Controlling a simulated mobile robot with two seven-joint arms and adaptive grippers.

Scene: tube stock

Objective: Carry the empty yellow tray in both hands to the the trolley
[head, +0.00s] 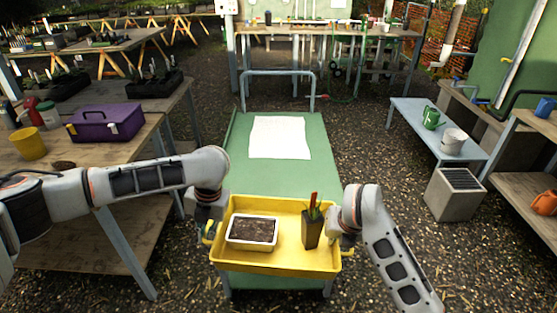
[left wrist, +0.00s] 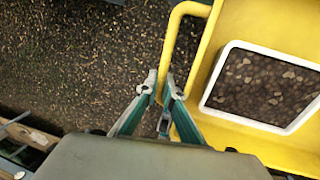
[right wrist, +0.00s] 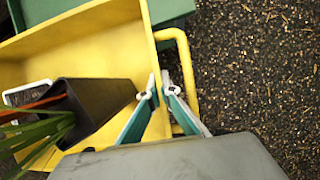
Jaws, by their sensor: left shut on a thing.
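The yellow tray (head: 285,262) is level at the near end of the green trolley (head: 240,150); I cannot tell whether it rests on it. The tray is not empty: it holds a white-rimmed container of soil (head: 252,232) and a dark pot (head: 312,228) with green leaves and an orange-red label. My left gripper (left wrist: 162,84) is shut on the tray's left handle (left wrist: 172,40). My right gripper (right wrist: 160,88) is at the tray's right side, its fingertips close together by the wall and inside the handle (right wrist: 190,80); its hold is unclear.
A white sheet (head: 280,137) lies on the trolley top. A wooden bench with a purple toolbox (head: 105,123) stands left. A low blue-grey bench (head: 430,125) and a grey block (head: 455,195) stand right. Gravel paths run either side of the trolley.

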